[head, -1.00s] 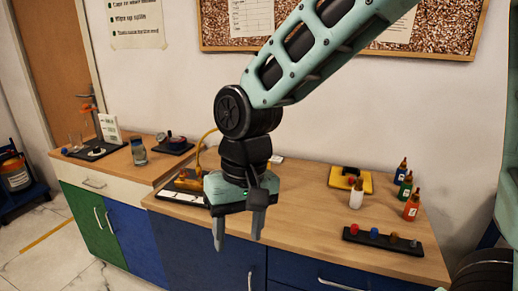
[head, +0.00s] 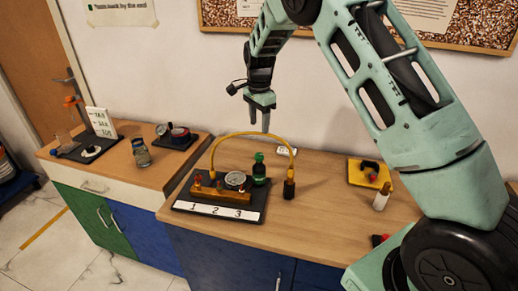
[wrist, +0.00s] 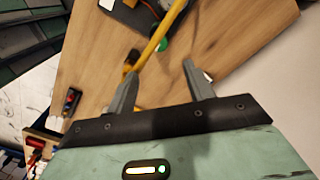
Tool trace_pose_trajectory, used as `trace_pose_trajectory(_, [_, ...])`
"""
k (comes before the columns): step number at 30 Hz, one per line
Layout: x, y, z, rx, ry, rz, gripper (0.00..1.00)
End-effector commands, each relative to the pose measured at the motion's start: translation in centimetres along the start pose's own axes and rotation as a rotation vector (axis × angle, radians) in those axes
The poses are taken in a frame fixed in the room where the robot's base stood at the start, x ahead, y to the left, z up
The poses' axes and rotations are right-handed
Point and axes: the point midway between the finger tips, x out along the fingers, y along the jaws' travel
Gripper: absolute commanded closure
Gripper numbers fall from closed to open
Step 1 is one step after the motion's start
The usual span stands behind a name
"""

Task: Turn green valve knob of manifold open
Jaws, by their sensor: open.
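The manifold (head: 207,194) is a brass-coloured bar with small red parts and a round dial gauge (head: 235,180) on a black base. A green part, which looks like the green valve knob (head: 259,170), stands upright at its right end. In the wrist view the green knob (wrist: 162,45) shows just beyond the fingertips, partly behind the yellow hose. My gripper (head: 260,116) is open and empty, pointing down above and behind the hose, apart from the knob. Its two fingers also show spread in the wrist view (wrist: 160,74). The knob's turn position cannot be told.
A yellow hose (head: 250,134) arches over the manifold to a dark fitting (head: 289,189) on the right. A white strip marked 1 2 3 (head: 218,211) lies in front. A yellow tray (head: 369,175) and a white bottle (head: 381,197) stand right. A glass jar (head: 141,152) stands left.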

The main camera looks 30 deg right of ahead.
Motion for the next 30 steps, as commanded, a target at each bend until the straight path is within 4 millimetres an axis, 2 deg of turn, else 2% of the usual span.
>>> trace_pose_trajectory(9, [6.5,0.2,0.0,-0.001,-0.001,0.005,0.48])
trace_pose_trajectory(15, [9.9,0.1,0.0,-0.001,-0.001,0.002,0.48])
trace_pose_trajectory(21, [11.8,0.1,0.1,-0.002,-0.001,0.001,0.48])
trace_pose_trajectory(30, [12.2,0.0,0.1,-0.002,-0.001,-0.001,0.48])
